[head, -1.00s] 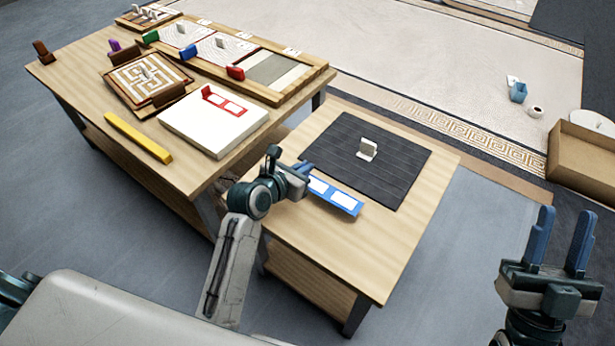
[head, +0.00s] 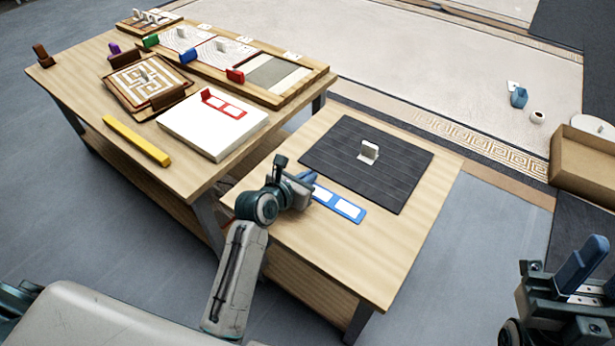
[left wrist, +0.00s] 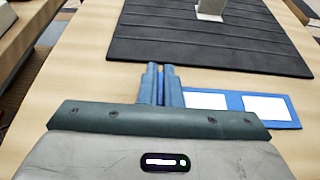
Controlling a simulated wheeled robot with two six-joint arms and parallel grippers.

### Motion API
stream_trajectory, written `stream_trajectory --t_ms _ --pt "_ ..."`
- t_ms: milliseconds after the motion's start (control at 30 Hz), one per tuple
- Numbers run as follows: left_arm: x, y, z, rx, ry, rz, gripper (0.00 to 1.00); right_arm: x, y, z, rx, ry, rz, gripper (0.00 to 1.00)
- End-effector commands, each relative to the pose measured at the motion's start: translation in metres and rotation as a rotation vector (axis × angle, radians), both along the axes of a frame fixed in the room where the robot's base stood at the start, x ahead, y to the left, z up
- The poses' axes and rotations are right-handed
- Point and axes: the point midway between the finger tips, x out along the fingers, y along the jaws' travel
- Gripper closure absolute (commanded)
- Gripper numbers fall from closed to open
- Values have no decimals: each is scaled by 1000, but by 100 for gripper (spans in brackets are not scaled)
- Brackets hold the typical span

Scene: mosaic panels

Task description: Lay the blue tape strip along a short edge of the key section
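The blue tape strip (head: 338,203), with white windows, is just off the near edge of the dark grooved panel on the small table. It also shows in the left wrist view (left wrist: 234,97). My left gripper (head: 308,180) is at its left end, its blue fingers (left wrist: 162,72) close together with a thin blue piece between them. I cannot tell whether the strip touches the table.
The dark panel (head: 340,160) has a white handle and covers much of the small table (head: 330,250). The large table holds a white block (head: 190,130) with a red strip, a yellow bar (head: 136,140) and a long tray (head: 290,93). A cardboard box (head: 580,165) is at right.

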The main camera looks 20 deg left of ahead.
Motion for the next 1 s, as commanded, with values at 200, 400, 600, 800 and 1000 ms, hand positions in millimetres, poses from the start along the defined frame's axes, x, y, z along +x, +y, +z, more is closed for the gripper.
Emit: stream_trajectory --t_ms 200,400,600,800,1000 --pt "0 0 -2 0 0 0 74 2 0 -1 1 16 0 64" --pt "0 0 -2 0 0 0 74 2 0 -1 2 16 -1 64" --pt "-8 3 5 2 2 0 74 3 0 3 2 17 0 64" --pt "-37 14 19 2 1 1 74 30 -3 -11 13 229 -7 64" --pt "-64 24 30 2 2 0 74 60 -5 -36 32 484 -14 64"
